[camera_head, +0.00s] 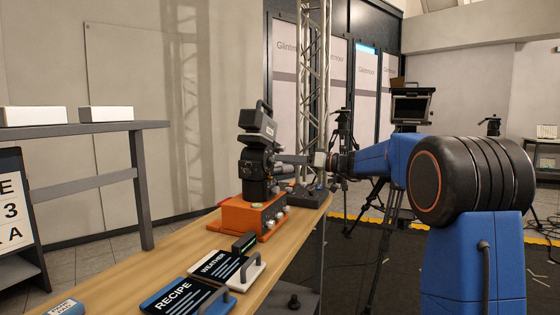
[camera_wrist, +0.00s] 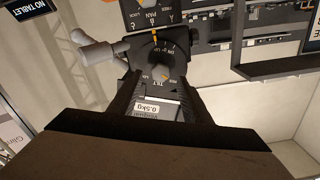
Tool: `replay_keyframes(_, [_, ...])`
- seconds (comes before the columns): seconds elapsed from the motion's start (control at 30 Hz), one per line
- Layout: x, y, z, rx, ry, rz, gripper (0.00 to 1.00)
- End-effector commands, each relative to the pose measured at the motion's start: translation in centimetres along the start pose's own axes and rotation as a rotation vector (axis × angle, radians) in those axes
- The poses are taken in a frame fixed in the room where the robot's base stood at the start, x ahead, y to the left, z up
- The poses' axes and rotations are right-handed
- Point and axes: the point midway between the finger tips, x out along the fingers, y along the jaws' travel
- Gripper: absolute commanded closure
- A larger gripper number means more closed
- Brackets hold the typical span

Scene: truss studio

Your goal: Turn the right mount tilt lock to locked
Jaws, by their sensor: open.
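A dark camera mount (camera_head: 258,175) stands on an orange base (camera_head: 250,217) on the wooden table, with a boxy camera (camera_head: 257,122) on top. In the wrist view, a dark tilt dial (camera_wrist: 152,58) with orange marks and printed scale faces me. A pale grey lever (camera_wrist: 97,50) sticks out beside it, to the left. My gripper (camera_head: 283,159) is beside the mount's right side. In the wrist view my gripper (camera_wrist: 158,90) is open, its fingers on either side of the dial's lower part. I cannot tell whether they touch it, nor read the lock's setting.
A recipe slate (camera_head: 185,298), a weather slate (camera_head: 222,267) and a small dark box (camera_head: 243,243) lie on the table (camera_head: 125,275) before the mount. A truss tower (camera_head: 313,80) rises behind. A monitor (camera_head: 411,106) stands beyond my arm. A grey shelf (camera_head: 85,128) is at left.

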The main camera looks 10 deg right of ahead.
Motion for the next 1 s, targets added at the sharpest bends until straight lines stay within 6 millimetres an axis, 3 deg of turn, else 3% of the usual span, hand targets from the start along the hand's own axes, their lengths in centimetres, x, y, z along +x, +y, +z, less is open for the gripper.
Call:
replay_keyframes(0.23, [2.5,0.0,0.0,0.0,0.0,-0.001,0.56])
replay_keyframes(0.6, [2.9,0.0,0.0,0.0,0.0,0.0,0.56])
replay_keyframes(0.77, [2.8,0.0,0.0,0.0,0.0,0.0,0.94])
replay_keyframes(1.0, [2.8,0.0,0.0,0.008,0.0,0.001,0.97])
